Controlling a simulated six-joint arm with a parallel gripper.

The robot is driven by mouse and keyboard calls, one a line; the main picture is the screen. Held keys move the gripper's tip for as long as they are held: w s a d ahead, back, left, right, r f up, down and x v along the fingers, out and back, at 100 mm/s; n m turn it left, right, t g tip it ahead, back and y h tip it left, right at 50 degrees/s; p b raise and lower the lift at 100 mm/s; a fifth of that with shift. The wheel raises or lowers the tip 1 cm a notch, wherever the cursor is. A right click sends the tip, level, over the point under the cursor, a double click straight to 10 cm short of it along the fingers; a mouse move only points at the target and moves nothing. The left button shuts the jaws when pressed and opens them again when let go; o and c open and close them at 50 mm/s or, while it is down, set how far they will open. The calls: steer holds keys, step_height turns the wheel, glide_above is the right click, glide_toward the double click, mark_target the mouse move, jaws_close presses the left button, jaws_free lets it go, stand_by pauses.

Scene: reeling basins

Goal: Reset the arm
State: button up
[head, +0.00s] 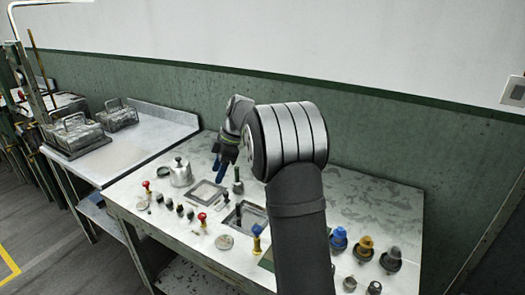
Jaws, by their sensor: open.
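My arm rises from the bottom of the head view, bends at a large grey joint and reaches away to the left. My gripper (222,165) hangs at its end, fingers pointing down over the back middle of the worktable (372,205). Dark and blue parts show at the fingertips. I see nothing held between the fingers. The gripper is small here and partly hidden by my own wrist. My arm also covers part of the table's front and right side.
Blue (339,239), yellow (365,247) and grey (391,258) capped items stand at right. A side table (150,140) holds wire baskets (75,132). The wall is close behind.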

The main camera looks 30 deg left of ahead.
mark_target(202, 215)
steer(key=x, duration=1.7)
steer(key=shift+s+a, duration=0.1)
steer(key=shift+a, duration=0.05)
